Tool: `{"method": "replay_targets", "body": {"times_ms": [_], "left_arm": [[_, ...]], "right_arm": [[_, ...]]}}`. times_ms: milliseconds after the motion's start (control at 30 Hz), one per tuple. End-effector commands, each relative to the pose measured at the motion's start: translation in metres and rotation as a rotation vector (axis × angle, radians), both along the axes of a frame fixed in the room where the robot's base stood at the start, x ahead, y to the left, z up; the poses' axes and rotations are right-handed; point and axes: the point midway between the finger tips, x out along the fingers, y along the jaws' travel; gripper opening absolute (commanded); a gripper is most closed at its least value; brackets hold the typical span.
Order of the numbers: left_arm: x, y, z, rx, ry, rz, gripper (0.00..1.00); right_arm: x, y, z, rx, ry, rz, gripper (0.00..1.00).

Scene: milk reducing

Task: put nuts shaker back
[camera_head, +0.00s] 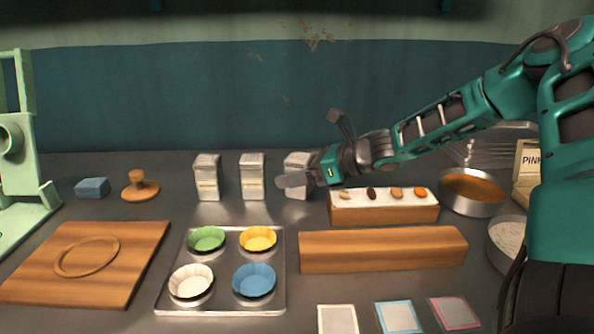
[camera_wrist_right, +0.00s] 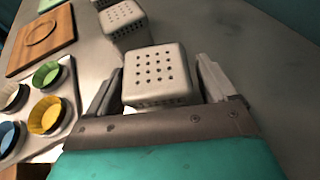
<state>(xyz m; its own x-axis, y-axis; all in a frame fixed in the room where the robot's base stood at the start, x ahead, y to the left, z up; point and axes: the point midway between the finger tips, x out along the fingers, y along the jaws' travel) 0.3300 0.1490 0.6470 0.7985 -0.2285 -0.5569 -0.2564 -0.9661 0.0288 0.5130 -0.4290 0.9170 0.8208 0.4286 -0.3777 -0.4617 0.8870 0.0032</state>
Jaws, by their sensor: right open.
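Three white shakers with perforated tops stand in a row at the back of the counter: a left one (camera_head: 207,177), a middle one (camera_head: 252,176) and a right one (camera_head: 297,163). I cannot tell from their labels which is the nuts shaker. My right gripper (camera_head: 290,181) is open at the right shaker and partly covers it. In the right wrist view this shaker (camera_wrist_right: 158,75) stands upright between the two open fingers (camera_wrist_right: 155,88), its holed top facing the camera. Another shaker (camera_wrist_right: 122,18) stands beyond it. My left gripper is not in view.
A muffin tray (camera_head: 222,268) with coloured cups, a wooden board (camera_head: 120,285) and a wooden block (camera_head: 383,250) lie in front. A topping box (camera_head: 383,208) and a bowl of orange contents (camera_head: 473,190) are at right. The counter behind the shakers is clear.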

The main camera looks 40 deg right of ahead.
Motion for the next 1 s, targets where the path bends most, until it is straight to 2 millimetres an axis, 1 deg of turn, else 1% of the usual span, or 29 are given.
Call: {"method": "replay_targets", "body": {"times_ms": [133,233,367,800,1000], "left_arm": [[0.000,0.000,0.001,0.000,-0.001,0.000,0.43],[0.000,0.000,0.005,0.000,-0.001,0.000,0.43],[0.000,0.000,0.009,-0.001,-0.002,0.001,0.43],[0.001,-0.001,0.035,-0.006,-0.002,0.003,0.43],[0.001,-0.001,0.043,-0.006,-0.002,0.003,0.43]], "right_arm": [[0.000,0.000,0.000,0.000,0.000,0.000,0.85],[0.000,0.000,0.004,-0.001,0.000,0.000,0.85],[-0.007,-0.005,0.009,-0.001,-0.003,-0.002,0.85],[-0.048,-0.025,0.029,0.001,-0.003,0.000,0.85],[-0.069,-0.036,0.038,-0.002,-0.002,0.002,0.85]]}}
